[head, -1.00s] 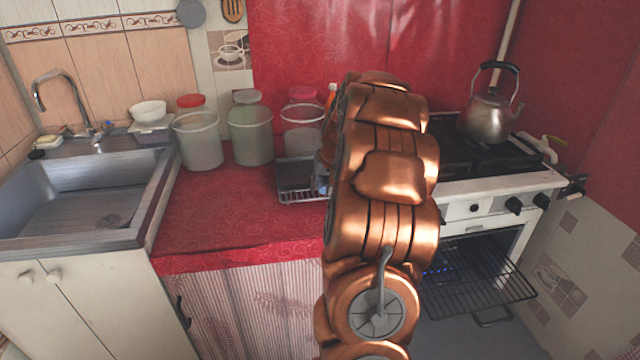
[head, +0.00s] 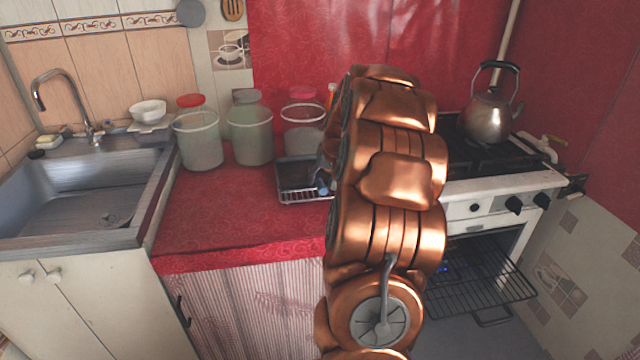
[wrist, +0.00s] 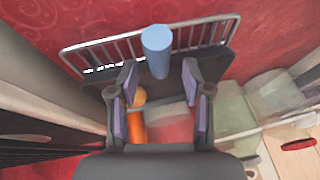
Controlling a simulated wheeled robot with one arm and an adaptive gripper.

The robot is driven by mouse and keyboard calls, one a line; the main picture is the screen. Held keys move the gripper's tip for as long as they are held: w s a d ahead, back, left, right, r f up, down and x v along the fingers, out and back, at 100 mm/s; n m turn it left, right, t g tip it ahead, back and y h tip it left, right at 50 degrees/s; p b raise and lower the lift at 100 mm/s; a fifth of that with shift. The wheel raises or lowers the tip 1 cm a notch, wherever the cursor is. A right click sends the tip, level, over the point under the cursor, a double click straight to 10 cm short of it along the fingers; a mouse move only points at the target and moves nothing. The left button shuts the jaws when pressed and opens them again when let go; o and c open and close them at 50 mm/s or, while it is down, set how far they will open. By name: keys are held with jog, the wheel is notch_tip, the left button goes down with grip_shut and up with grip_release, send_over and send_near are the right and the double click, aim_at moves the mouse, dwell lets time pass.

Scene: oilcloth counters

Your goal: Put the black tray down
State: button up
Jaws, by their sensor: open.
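The black tray (head: 292,178) with its wire rail rests on the red counter, in front of the jars and left of the stove. In the wrist view its dark surface (wrist: 215,70) and rail lie beyond my fingertips. A light blue cylinder (wrist: 157,52) shows at the tray, in line with the gap between my fingers. My gripper (wrist: 159,88) is open, and its two fingers are apart with nothing between them. I cannot tell whether they touch the cylinder. In the head view my copper arm hides most of my gripper and the tray's right end.
Several lidded jars (head: 249,134) stand behind the tray. An orange bottle (wrist: 137,128) is close by my left finger in the wrist view. The stove with a kettle (head: 487,115) is at right, its oven rack pulled out. The counter (head: 225,215) left of the tray is clear.

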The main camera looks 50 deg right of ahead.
jog(key=v, duration=0.9)
jog(key=shift+s+r, duration=0.15)
jog(key=shift+r, duration=0.05)
jog(key=shift+a, duration=0.1)
jog(key=s+a+f+n+g+y, duration=0.1)
jog(key=s+a+f+n+g, duration=0.15)
jog(key=a, duration=1.15)
jog(key=s+a+f+n+g+y, duration=0.1)
jog(key=s+a+n, duration=0.15)
jog(key=a, duration=1.15)
jog(key=s+a+f+n+g, duration=0.1)
jog(key=s+a+f+g, duration=0.1)
jog(key=s+a, duration=0.4)
jog(key=s+a+f+n+g, duration=0.2)
jog(key=s+a+f, duration=0.2)
jog(key=s, duration=1.1)
jog(key=shift+s+a+h, duration=0.3)
jog(key=shift+a+h, duration=0.1)
jog(key=shift+a, duration=0.85)
